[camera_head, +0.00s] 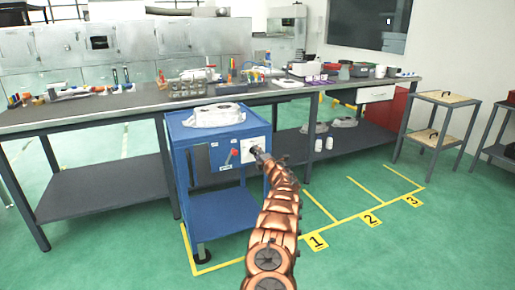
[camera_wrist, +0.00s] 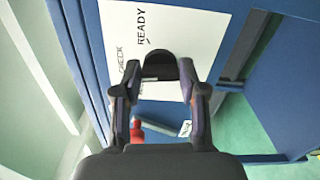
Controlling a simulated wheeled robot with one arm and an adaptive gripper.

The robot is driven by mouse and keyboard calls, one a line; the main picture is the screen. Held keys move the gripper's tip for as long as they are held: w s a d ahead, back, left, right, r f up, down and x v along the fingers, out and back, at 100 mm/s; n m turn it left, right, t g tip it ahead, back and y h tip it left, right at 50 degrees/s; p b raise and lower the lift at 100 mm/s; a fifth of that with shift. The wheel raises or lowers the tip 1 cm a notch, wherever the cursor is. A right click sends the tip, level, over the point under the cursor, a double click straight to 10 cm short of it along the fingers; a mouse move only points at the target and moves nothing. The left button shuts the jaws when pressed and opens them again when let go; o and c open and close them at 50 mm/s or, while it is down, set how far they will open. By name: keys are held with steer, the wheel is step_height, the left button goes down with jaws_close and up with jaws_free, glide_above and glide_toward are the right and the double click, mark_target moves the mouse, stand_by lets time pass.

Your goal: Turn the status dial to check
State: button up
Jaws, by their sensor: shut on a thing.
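The status dial, a dark rounded knob (camera_wrist: 161,66), sits on a white panel (camera_wrist: 190,30) on the side of a blue cart (camera_head: 211,204). The panel bears the words READY (camera_wrist: 141,25) and CHECK (camera_wrist: 122,60); a short dark mark lies by READY. I cannot tell which word the dial points to. My gripper (camera_wrist: 160,88) is shut on the dial, with one finger on each side. In the head view my gripper (camera_head: 257,152) reaches the white panel (camera_head: 246,144) and hides most of the dial.
A red-ended lever (camera_head: 232,153) is left of the panel; its red part (camera_wrist: 136,130) shows between my fingers. A pale casting (camera_head: 214,115) lies on the cart top. A long workbench (camera_head: 92,111) stands behind. Green floor with yellow lines is open to the right.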

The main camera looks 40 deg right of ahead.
steer(key=shift+m+p, duration=0.5)
steer(key=shift+m, duration=0.1)
steer(key=o, duration=1.1)
steer(key=shift+o, duration=0.2)
steer(key=v, duration=1.2)
steer(key=shift+w, duration=0.1)
stand_by(0.4)
